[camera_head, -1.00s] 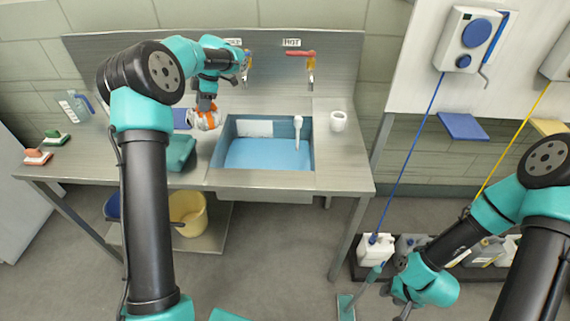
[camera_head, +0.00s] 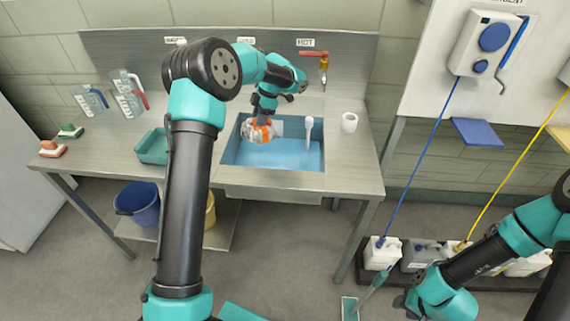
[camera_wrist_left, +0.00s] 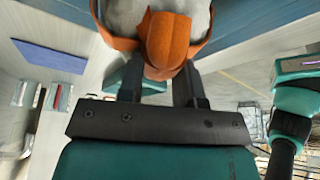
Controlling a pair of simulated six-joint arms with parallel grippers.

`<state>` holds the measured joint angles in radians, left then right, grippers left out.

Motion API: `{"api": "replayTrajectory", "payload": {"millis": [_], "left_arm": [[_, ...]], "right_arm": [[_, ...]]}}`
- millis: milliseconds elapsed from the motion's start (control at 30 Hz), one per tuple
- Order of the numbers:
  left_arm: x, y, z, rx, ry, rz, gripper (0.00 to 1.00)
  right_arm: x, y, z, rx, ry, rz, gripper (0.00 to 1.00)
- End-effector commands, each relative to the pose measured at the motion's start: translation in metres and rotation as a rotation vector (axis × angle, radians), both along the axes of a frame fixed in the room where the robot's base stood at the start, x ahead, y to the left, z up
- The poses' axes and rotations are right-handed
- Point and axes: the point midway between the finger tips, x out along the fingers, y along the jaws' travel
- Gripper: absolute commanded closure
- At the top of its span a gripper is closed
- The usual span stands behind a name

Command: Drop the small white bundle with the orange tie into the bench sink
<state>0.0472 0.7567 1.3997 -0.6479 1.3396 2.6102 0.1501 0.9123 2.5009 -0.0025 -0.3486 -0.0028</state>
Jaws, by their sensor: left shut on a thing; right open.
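The small white bundle with the orange tie (camera_head: 258,133) is in my left gripper (camera_head: 262,118), which is shut on it. In the head view the bundle hangs over the left part of the bench sink (camera_head: 240,156). The sink is a steel-rimmed basin with a blue inside. In the left wrist view the orange tie (camera_wrist_left: 165,42) sits between the fingers of my left gripper (camera_wrist_left: 182,75), with the white cloth (camera_wrist_left: 125,12) beyond it. My right gripper (camera_head: 412,306) is low at the right, away from the bench, open; its fingertips are hard to make out.
A white cup (camera_head: 349,122) is right of the sink. A teal tray (camera_head: 152,147) and clear jugs (camera_head: 128,95) stand on the left of the bench (camera_head: 345,178). Buckets (camera_head: 138,204) are below.

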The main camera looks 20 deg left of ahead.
Motion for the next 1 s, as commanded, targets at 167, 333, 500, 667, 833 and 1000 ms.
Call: {"api": "replayTrajectory", "payload": {"millis": [167,333,500,667,833,1000], "left_arm": [[0.000,0.000,-0.006,0.001,0.001,0.000,1.00],[0.000,0.000,-0.021,0.000,0.001,-0.001,1.00],[0.000,0.001,-0.039,0.000,0.002,-0.001,1.00],[0.000,0.000,-0.053,-0.001,0.001,0.000,1.00],[0.000,0.000,-0.059,0.000,0.000,0.000,1.00],[0.000,0.000,-0.060,0.000,0.000,0.000,1.00]], "right_arm": [[0.000,0.000,0.000,0.000,0.000,0.000,0.57],[0.000,0.000,0.000,0.000,0.000,0.000,0.57],[0.000,0.000,0.000,0.000,0.000,0.000,0.57],[0.000,0.000,0.000,0.000,0.000,0.000,0.57],[0.000,0.000,0.000,0.000,0.000,0.000,0.57],[0.000,0.000,0.000,0.000,0.000,0.000,0.57]]}}
